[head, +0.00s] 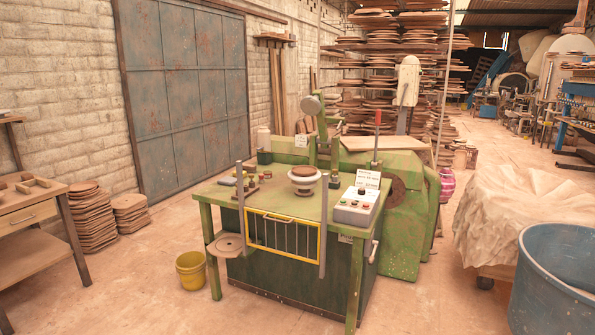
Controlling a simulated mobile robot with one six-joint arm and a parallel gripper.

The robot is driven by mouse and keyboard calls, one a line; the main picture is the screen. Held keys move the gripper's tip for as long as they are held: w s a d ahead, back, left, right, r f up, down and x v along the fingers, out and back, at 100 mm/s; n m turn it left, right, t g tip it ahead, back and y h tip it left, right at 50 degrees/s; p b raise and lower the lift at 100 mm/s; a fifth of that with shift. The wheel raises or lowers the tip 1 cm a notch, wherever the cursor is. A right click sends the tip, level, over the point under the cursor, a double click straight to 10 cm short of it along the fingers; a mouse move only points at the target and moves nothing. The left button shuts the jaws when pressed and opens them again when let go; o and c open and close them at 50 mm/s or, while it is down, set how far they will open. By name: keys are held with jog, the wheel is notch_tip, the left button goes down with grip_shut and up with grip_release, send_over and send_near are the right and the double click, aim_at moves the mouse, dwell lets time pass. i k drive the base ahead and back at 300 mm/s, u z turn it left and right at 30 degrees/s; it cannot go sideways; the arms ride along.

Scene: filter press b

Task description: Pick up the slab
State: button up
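I cannot tell for sure which thing is the slab. A flat tan board (383,143) lies on top of the green machine body behind the table. A round brown piece (303,171) sits in a white holder (303,184) on the green machine table (225,194). A round tan plate (229,244) rests on a low support at the table's left side. My gripper is not in view.
A control box (355,207) and a yellow-framed guard (284,235) are at the table's front. A yellow bucket (191,272) stands on the floor at left. A wooden bench (35,214) is far left, a blue tub (555,285) at right. The floor between is mostly clear.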

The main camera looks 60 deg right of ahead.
aim_at(303, 170)
jog(key=u, duration=0.1)
jog(key=i, duration=1.55)
jog(key=z, duration=0.6)
jog(key=i, duration=0.65)
jog(key=z, duration=0.65)
jog(key=i, duration=0.5)
jog(key=z, duration=0.2)
